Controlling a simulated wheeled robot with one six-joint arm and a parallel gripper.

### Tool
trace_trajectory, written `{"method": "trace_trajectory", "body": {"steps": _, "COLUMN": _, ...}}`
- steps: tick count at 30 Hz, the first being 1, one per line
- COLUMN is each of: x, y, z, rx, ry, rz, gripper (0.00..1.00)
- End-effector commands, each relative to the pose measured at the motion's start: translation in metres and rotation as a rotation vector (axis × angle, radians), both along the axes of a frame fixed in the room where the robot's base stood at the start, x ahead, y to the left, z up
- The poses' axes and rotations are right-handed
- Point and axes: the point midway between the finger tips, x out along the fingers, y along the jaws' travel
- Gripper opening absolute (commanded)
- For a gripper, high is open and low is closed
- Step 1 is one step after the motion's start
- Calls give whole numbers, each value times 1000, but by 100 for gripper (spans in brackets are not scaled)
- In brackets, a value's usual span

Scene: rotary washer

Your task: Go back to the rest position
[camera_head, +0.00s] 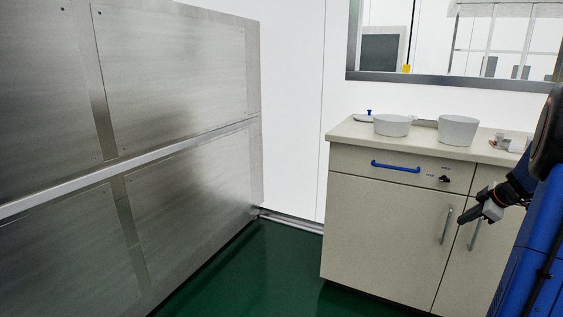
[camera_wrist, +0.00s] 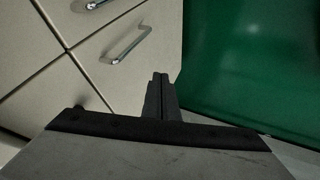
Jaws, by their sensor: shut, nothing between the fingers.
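My gripper (camera_head: 464,219) is at the right of the head view, in front of the beige cabinet (camera_head: 382,231) and near its upright door handles. Its fingers are shut together and hold nothing. In the wrist view the shut fingers of my gripper (camera_wrist: 162,78) point away over the cabinet's edge, with the green floor beyond. A silver door handle (camera_wrist: 126,46) shows to the left of the fingers, apart from them. My blue arm parts fill the right edge of the head view.
The cabinet has a drawer with a blue handle (camera_head: 395,167). Two white bowls (camera_head: 392,126) (camera_head: 457,131) and small items stand on its top. A large metal panel wall (camera_head: 180,80) is at the left. The green floor (camera_head: 250,270) between is clear.

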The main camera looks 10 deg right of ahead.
Motion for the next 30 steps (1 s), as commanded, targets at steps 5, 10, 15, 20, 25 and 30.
{"method": "trace_trajectory", "body": {"steps": 5, "x": -2, "y": 91, "z": 28, "rx": 64, "ry": 50, "rz": -43, "gripper": 0}}
{"method": "trace_trajectory", "body": {"steps": 10, "x": -19, "y": 170, "z": 45, "rx": 118, "ry": 105, "rz": -103, "gripper": 0}}
{"method": "trace_trajectory", "body": {"steps": 15, "x": -46, "y": 240, "z": 56, "rx": 162, "ry": 154, "rz": -173, "gripper": 0}}
{"method": "trace_trajectory", "body": {"steps": 20, "x": -80, "y": 298, "z": 62, "rx": 192, "ry": 193, "rz": -245, "gripper": 0}}
{"method": "trace_trajectory", "body": {"steps": 25, "x": -122, "y": 349, "z": 62, "rx": 218, "ry": 224, "rz": -330, "gripper": 0}}
{"method": "trace_trajectory", "body": {"steps": 30, "x": -167, "y": 389, "z": 58, "rx": 239, "ry": 242, "rz": -419, "gripper": 0}}
